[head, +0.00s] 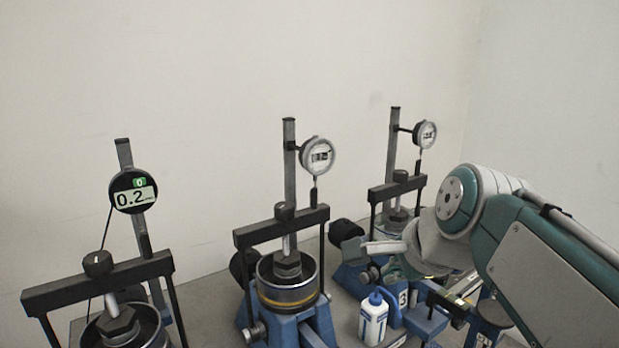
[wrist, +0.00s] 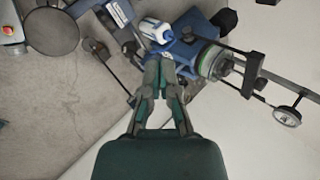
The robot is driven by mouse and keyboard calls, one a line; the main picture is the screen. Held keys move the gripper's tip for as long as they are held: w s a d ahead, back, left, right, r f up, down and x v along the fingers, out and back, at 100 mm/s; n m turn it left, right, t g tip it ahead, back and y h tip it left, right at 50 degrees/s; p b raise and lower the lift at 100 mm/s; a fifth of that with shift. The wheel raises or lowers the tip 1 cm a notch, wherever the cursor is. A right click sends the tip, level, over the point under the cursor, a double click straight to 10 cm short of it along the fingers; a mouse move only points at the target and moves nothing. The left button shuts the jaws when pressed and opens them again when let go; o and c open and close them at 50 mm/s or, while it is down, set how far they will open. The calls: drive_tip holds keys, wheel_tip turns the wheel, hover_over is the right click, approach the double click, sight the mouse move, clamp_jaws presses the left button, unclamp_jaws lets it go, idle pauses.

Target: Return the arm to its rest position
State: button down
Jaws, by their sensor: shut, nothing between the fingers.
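My arm (head: 540,255) reaches in from the right in the head view, its teal and white links bent over the right-hand lever frame. My gripper (wrist: 160,66) shows in the wrist view with its two fingers together and nothing between them.
Three lever frames with dial gauges stand in a row: left (head: 110,272), middle (head: 285,230) and right (head: 397,187). The bottle (head: 373,318) stands between the middle and right frames. A round dark pan (wrist: 52,31) lies at the wrist view's upper left. Plain walls rise behind.

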drive_tip(key=s+d+f+n+g+h, duration=0.1)
drive_tip(key=s+d+f+n+h, duration=0.1)
drive_tip(key=s+f+n, duration=1.1)
drive_tip(key=shift+d+f+n+h, duration=0.3)
drive_tip(key=shift+d+f+n, duration=0.55)
drive_tip(key=shift+n, duration=0.35)
drive_tip(key=shift+a, duration=0.15)
